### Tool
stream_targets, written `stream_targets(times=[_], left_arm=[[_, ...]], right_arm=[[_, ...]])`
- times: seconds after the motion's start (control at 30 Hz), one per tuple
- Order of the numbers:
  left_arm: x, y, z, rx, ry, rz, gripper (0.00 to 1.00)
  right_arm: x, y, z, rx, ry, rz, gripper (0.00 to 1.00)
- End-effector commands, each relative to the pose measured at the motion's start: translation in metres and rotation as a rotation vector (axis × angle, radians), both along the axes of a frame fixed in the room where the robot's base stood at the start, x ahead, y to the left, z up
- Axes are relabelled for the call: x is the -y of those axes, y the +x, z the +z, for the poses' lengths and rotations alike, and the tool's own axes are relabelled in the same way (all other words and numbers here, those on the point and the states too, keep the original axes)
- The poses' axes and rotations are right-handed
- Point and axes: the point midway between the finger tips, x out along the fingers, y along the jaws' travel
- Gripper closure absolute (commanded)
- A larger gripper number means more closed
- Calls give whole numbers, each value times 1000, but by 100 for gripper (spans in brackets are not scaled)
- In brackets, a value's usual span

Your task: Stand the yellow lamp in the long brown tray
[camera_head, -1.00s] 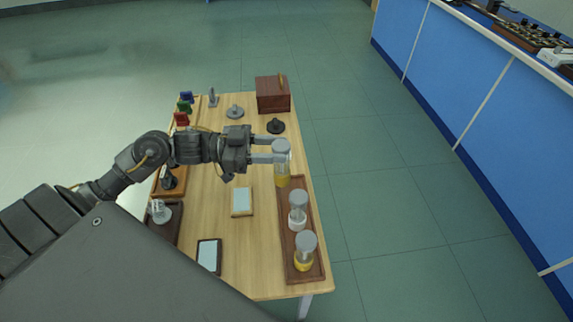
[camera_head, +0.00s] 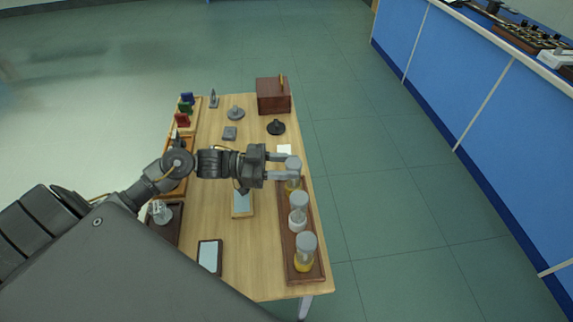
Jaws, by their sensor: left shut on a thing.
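My left gripper (camera_head: 289,167) is shut on a clear-topped lamp (camera_head: 292,184) with a yellow lower part. It holds the lamp upright at the far end of the long brown tray (camera_head: 312,275). I cannot tell whether its base touches the tray floor. A white-based lamp (camera_head: 298,213) stands in the middle of the tray, close in front of the held one. Another yellow-based lamp (camera_head: 305,252) stands at the tray's near end. My right gripper is not in view.
A dark round stand (camera_head: 276,127), a grey round stand (camera_head: 236,113) and a brown box (camera_head: 272,97) are farther back. A framed pale plate (camera_head: 242,204) lies left of the tray.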

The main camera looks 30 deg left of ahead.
Motion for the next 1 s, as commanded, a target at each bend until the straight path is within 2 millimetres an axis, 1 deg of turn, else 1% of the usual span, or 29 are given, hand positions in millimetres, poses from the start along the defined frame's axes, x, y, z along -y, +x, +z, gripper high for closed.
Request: stream_targets(times=[0.13, 0.17, 0.3, 0.47, 0.67, 0.77, 1.0], left_arm=[[0, 0, -3, 0, -1, 0, 100], [0, 0, -3, 0, 0, 0, 60], [0, 0, -2, 0, 0, 0, 41], [0, 0, -2, 0, 0, 0, 40], [-2, -1, 1, 0, 1, 1, 40], [-12, -6, -2, -3, 2, 2, 40], [-57, -31, -3, -4, 5, 0, 40]], right_arm=[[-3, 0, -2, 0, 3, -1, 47], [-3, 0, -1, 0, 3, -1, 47], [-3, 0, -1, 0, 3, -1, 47], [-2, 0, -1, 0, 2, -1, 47], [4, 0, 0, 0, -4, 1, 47], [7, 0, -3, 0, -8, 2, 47], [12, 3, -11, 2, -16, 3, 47]])
